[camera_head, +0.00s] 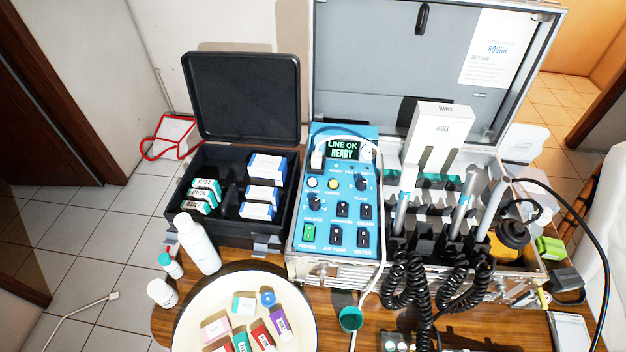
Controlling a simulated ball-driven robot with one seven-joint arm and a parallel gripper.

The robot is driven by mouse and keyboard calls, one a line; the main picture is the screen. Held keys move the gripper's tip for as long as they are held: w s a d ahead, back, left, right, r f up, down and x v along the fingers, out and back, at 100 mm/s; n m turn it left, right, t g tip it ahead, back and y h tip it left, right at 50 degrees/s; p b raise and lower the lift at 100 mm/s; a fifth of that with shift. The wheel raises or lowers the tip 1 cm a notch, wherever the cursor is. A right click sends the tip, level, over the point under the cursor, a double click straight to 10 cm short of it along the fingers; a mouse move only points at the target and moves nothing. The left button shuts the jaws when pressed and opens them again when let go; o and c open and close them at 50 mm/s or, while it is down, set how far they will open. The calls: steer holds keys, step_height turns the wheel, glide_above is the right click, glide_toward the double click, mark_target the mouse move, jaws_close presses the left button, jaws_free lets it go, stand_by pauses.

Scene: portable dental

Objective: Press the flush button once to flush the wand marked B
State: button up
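A blue control panel (350,226) stands in the open metal case, its screen (343,150) reading "LINE OK READY". It has a small white round button (312,183), a yellow round button (333,184), black knobs and several rocker switches, one green (308,232). The small labels are too blurred to tell surely which control is the flush button. To its right, a left wand (404,198), a middle wand (464,203) and a right wand (491,208) stand upright in black holders. I cannot read a B mark on any. My gripper is not in view.
A black open box (240,235) with small cartons is left of the panel. A white bottle (197,243) and a round tray (190,318) stand in front. A white hose (381,225) runs along the panel's right edge. Coiled black cords (405,280) hang below the wands.

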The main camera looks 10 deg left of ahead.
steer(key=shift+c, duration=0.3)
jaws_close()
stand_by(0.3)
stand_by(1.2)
